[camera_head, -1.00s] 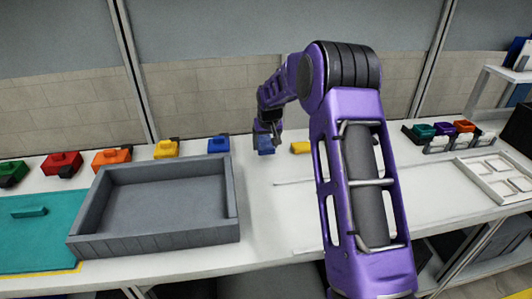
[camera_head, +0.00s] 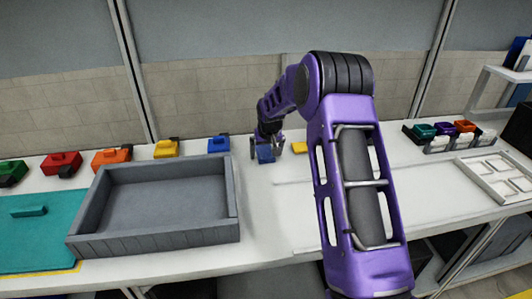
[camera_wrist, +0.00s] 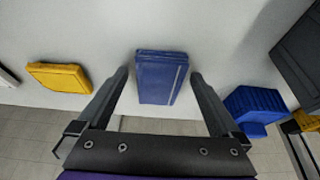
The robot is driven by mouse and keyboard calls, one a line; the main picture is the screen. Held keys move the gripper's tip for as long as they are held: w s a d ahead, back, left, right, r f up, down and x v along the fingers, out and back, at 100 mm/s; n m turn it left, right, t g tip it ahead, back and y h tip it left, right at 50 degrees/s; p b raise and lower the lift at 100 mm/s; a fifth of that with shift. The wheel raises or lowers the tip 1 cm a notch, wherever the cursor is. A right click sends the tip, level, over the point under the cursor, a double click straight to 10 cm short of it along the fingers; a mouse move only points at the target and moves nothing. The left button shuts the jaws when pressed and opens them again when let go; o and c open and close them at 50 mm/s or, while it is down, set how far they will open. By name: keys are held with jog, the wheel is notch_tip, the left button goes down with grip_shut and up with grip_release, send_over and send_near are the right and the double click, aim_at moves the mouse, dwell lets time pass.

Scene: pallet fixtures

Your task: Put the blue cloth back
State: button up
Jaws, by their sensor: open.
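The blue cloth (camera_head: 265,155), a small folded rectangle, lies on the white table near its back edge. In the wrist view the blue cloth (camera_wrist: 162,78) lies between the two fingers, with a gap on each side. My gripper (camera_head: 266,149) is open, pointing down over the cloth; its fingers also show in the wrist view (camera_wrist: 159,76). I cannot tell how high the fingertips are above the table.
A grey tray (camera_head: 160,238) stands left of the cloth. A blue block (camera_head: 219,146) is just left of my gripper, and a yellow piece (camera_head: 298,147) lies to its right. Several coloured blocks line the back left. A white rack (camera_head: 500,180) is at right.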

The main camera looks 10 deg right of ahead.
jog(key=shift+r, duration=0.55)
jog(key=v, duration=1.1)
jog(key=shift+s+p, duration=0.15)
jog(key=shift+p, duration=0.15)
jog(key=shift+r, duration=0.1)
